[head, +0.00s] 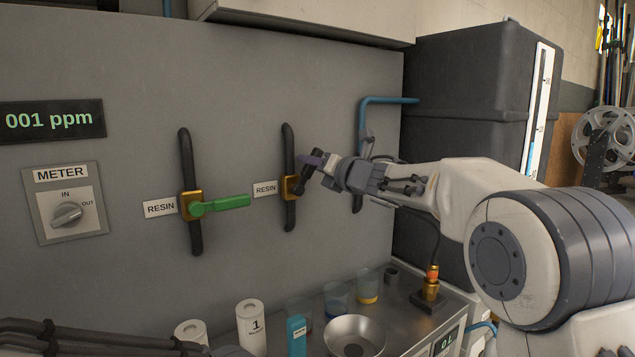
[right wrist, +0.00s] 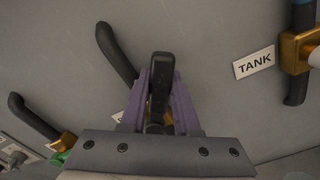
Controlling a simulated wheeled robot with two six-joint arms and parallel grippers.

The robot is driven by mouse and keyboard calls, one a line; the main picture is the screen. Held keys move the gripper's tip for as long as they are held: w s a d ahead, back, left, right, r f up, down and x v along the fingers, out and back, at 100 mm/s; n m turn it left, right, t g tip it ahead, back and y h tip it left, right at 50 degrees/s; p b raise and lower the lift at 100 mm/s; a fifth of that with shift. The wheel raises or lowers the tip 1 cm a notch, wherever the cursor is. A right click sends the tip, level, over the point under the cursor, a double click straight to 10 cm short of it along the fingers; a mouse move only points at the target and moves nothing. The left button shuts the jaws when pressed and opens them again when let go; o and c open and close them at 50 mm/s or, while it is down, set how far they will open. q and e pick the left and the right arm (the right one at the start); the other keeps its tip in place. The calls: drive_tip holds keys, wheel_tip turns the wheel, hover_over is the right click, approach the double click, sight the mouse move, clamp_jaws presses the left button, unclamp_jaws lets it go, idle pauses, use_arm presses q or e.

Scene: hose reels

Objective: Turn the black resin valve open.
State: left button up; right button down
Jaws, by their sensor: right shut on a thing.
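The black resin valve has a brass body (head: 290,187) on a dark vertical pipe, right of a RESIN label (head: 265,189). Its black lever (right wrist: 160,80) lies between the purple fingers of my right gripper (head: 318,163), which is shut on it. In the head view the lever slants up and to the right from the valve body, and the fingers partly hide it. In the right wrist view my right gripper (right wrist: 160,98) has one finger on each side of the lever. Only a dark part of my left arm shows at the bottom left; its jaws cannot be made out.
A second resin valve with a green lever (head: 225,203) stands left of it, its lever lying across the pipe. A TANK label (right wrist: 254,62) and another valve are to the right. Below, a counter holds cups, a metal bowl (head: 355,334) and white canisters (head: 251,325).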

drive_tip(key=n+b, duration=0.1)
drive_tip(key=s+a+n+b, duration=0.1)
drive_tip(key=a+n+b, duration=0.1)
drive_tip(key=n, duration=0.1)
drive_tip(key=shift+s+r, duration=0.2)
drive_tip(key=shift+r, duration=0.05)
drive_tip(key=shift+s+a+r+n+b, duration=0.1)
drive_tip(key=shift+s+a+n+b, duration=0.2)
drive_tip(key=shift+n, duration=0.35)
drive_tip(key=shift+s+a+n+b, duration=0.1)
drive_tip(key=shift+a+n+b, duration=0.2)
drive_tip(key=shift+n, duration=0.35)
drive_tip(key=c, duration=0.6)
unclamp_jaws()
drive_tip(key=shift+c, duration=0.2)
drive_tip(key=shift+r, duration=0.1)
drive_tip(key=shift+s+d, duration=0.1)
